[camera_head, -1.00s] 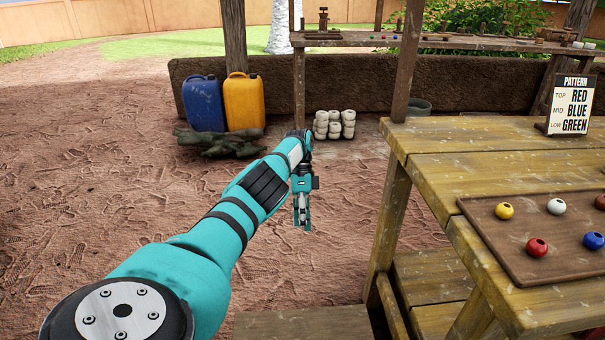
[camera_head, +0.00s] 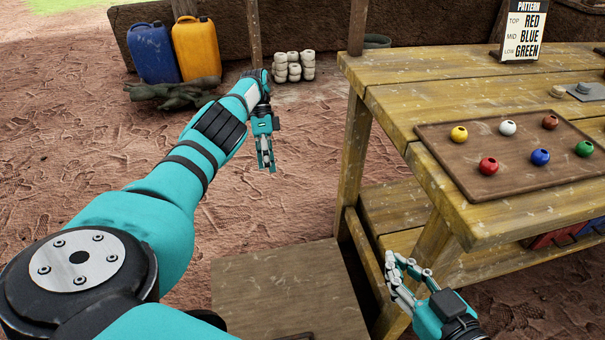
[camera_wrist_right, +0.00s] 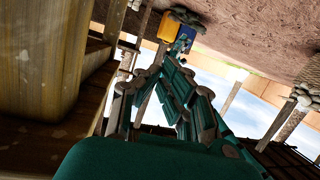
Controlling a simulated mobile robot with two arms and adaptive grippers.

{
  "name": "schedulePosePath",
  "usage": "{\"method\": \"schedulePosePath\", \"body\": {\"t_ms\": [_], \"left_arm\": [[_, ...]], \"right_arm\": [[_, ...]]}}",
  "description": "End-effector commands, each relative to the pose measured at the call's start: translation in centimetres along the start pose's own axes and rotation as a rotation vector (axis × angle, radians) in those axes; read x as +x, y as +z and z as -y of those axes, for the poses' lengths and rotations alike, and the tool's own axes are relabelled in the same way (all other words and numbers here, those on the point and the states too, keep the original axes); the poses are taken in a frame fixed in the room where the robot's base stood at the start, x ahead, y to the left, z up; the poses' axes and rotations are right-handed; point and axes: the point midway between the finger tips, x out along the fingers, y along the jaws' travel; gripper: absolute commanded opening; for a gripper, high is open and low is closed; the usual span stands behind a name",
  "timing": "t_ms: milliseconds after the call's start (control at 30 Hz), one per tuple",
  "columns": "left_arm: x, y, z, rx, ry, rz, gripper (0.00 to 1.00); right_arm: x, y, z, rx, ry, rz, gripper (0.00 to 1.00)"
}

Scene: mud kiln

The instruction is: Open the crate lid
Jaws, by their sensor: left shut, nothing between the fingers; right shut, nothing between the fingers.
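A flat, worn wooden panel (camera_head: 285,290) lies low at the bottom middle of the head view, left of the table. It looks like the crate lid, but I cannot tell for sure; its near edge is cut off by the frame. My left gripper (camera_head: 267,165) points down, shut and empty, in the air beyond the panel. My right gripper (camera_head: 401,262) is shut and empty, right of the panel and in front of the table's lower shelf. Its linkage (camera_wrist_right: 172,85) also fills the middle of the right wrist view. Neither gripper touches the panel.
The wooden table (camera_head: 400,95) on the right bears a brown tray (camera_head: 470,172) of several coloured beads and a pattern sign (camera_head: 522,30). Its legs and lower shelf (camera_head: 395,205) stand close to my right gripper. Open dirt ground (camera_head: 60,170) lies on the left.

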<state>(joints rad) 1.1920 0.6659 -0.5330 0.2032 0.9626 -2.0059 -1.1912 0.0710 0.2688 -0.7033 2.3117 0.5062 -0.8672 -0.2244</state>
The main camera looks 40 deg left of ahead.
Motion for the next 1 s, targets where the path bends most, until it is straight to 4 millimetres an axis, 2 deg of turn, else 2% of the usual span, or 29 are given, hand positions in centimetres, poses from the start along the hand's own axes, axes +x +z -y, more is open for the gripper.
{"method": "schedulePosePath", "body": {"t_ms": [33, 100, 200, 400, 533, 700, 833, 1000], "left_arm": [[0.0, 0.0, 0.0, 0.000, 0.000, 0.000, 0.00], [0.0, 0.0, 0.0, 0.000, 0.000, 0.000, 0.00], [0.0, 0.0, 0.0, 0.000, 0.000, 0.000, 0.00], [0.0, 0.0, 0.0, 0.000, 0.000, 0.000, 0.00], [0.0, 0.0, 0.0, 0.000, 0.000, 0.000, 0.00], [0.0, 0.0, 0.0, 0.000, 0.000, 0.000, 0.00], [0.0, 0.0, 0.0, 0.000, 0.000, 0.000, 0.00], [0.0, 0.0, 0.0, 0.000, 0.000, 0.000, 0.00]], "right_arm": [[1.4, 0.8, 2.6, -0.124, -0.105, 0.060, 0.00], [2.8, 2.6, 6.0, -0.334, -0.238, 0.137, 0.00], [4.0, 5.3, 9.5, -0.634, -0.380, 0.202, 0.00], [5.4, 10.4, 14.3, -1.239, -0.643, 0.252, 0.00], [5.7, 13.7, 16.3, -1.636, -0.829, 0.246, 0.00], [5.5, 17.7, 17.4, -2.116, -1.091, 0.204, 0.00], [5.2, 19.9, 17.4, -2.386, -1.268, 0.163, 0.00], [5.0, 21.4, 17.0, -2.574, -1.412, 0.120, 0.00]]}}
